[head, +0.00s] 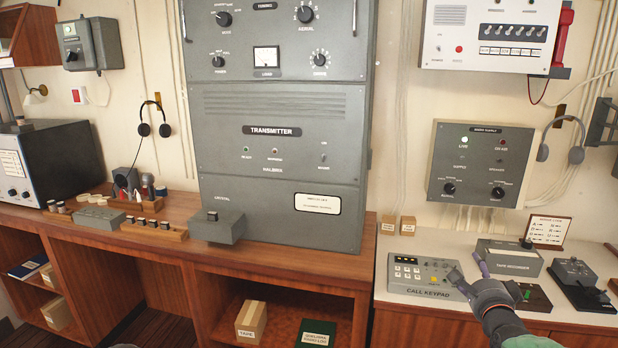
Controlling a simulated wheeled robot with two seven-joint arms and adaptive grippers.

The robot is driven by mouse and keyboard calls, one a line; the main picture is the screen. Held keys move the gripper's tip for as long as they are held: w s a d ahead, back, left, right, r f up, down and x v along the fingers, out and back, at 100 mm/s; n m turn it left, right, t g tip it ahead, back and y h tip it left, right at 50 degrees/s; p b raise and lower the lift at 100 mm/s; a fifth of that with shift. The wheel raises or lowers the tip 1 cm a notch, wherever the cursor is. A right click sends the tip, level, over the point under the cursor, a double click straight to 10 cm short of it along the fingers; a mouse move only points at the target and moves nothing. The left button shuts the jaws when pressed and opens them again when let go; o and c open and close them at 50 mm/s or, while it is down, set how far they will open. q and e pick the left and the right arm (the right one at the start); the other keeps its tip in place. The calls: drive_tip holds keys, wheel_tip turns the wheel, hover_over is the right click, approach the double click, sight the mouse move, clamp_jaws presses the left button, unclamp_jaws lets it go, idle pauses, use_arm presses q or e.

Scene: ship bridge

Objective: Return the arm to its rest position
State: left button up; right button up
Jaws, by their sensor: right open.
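My right gripper (468,272) comes in from the lower right, above the white-topped counter (420,306). Its two fingers are apart and nothing shows between them. In the picture the fingers overlap the right edge of the call keypad (420,274) and the front of the tape recorder (510,260). I cannot tell whether they touch either. My left gripper is not in view.
The grey transmitter cabinet (280,170) rises from the wooden desk (290,268). The front edge of the white counter is mostly clear.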

drive_tip(key=s+a+f+n+g+y+p, duration=0.1)
drive_tip(key=s+a+f+n+g+y, duration=0.3)
drive_tip(key=f, duration=0.6)
drive_tip(key=a+f+n+g+h+p, duration=0.1)
drive_tip(key=a+f+n, duration=0.1)
drive_tip(key=a+f, duration=0.65)
drive_tip(key=s+a+f+n+g+y, duration=0.2)
drive_tip(key=a+f, duration=0.1)
drive_tip(key=f, duration=0.9)
drive_tip(key=s+a+f+n+g+y, duration=0.1)
drive_tip(key=s+a+f+n+g, duration=0.2)
drive_tip(key=s, duration=0.6)
drive_tip(key=s+a+f+n+g+p, duration=0.1)
drive_tip(key=s+a+f+n+g, duration=0.2)
drive_tip(key=s+a+f, duration=0.4)
drive_tip(key=s+a+f+n+g+y+p, duration=0.1)
drive_tip(key=s+a+f+n+g, duration=0.2)
drive_tip(key=s, duration=0.8)
wheel_tip(320, 180, down, 4)
drive_tip(key=shift+a+f+n+y, duration=0.2)
drive_tip(key=shift+a+n+y, duration=0.1)
drive_tip(key=shift+a, duration=0.65)
